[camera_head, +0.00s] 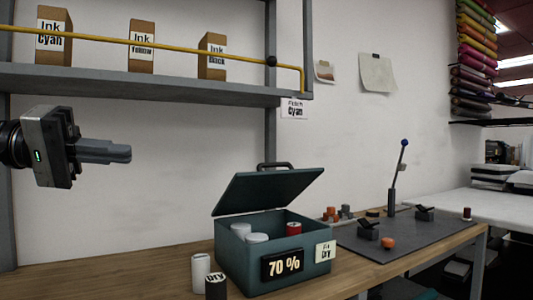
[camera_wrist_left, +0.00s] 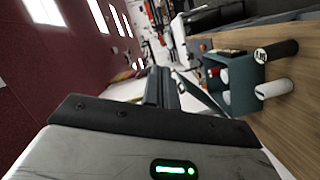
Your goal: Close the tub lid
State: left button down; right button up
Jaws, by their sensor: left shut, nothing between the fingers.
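A teal tub (camera_head: 240,262) stands on the wooden table, with its hinged lid (camera_head: 268,191) tilted open toward the back. Inside are white-topped canisters and a red one (camera_head: 293,229). The front carries a black "70 %" display. The tub also shows in the left wrist view (camera_wrist_left: 246,98), its lid partly hidden by the fingers. My left gripper (camera_head: 128,153) is shut and empty, in the air to the left of the tub and higher than the lid, touching nothing. Its fingers also show in the left wrist view (camera_wrist_left: 163,88). My right gripper is not in view.
A white canister (camera_head: 200,272) and a black "Dry" canister (camera_head: 216,286) stand left of the tub. A grey mat (camera_head: 400,240) with an upright lever (camera_head: 393,195) lies to the right. A shelf (camera_head: 150,82) with ink boxes and a yellow rail (camera_head: 160,43) runs above.

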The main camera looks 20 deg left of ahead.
aim_at(260, 190)
jog(key=i, duration=1.25)
